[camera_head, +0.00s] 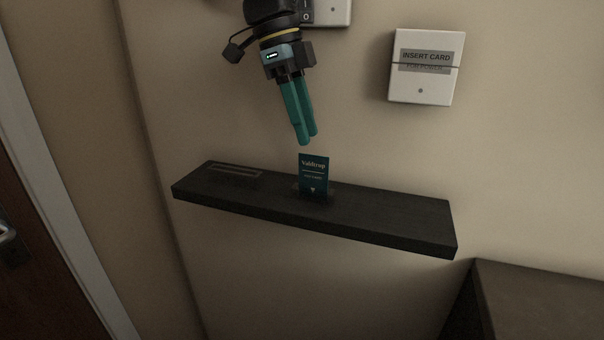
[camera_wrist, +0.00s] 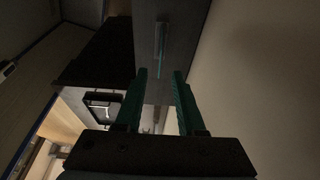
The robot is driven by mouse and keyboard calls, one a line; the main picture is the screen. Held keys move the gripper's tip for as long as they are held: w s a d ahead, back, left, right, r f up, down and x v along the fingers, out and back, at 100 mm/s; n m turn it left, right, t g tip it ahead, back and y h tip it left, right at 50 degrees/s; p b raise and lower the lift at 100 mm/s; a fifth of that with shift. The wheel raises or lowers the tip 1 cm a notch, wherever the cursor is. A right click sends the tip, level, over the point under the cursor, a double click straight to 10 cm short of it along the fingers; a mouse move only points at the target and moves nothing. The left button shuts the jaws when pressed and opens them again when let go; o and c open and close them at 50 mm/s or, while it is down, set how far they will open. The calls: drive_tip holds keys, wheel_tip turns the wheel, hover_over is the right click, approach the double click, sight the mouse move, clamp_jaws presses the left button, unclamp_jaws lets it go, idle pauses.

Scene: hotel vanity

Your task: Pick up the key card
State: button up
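The key card (camera_head: 313,173) is dark teal with light lettering. It stands upright on a dark wall shelf (camera_head: 390,213), its lower edge in a small dark holder (camera_head: 298,187). My gripper (camera_head: 305,140) has teal fingers and hangs just above the card, pointing down, not touching it. In the wrist view my gripper (camera_wrist: 160,72) is open, with a clear gap between the fingers. There the card (camera_wrist: 161,62) shows edge-on as a thin teal line, roughly in line with that gap.
A white card switch (camera_head: 425,88) marked "INSERT CARD" is on the wall at the upper right. A slot-like strip (camera_head: 236,169) lies at the shelf's left end. A dark cabinet top (camera_head: 540,300) is at the lower right. A brown door (camera_head: 25,230) is at the left.

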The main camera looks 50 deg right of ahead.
sight(313, 170)
drive_tip(key=p+x, duration=0.3)
drive_tip(key=x, duration=0.6)
clamp_jaws()
idle(0.5)
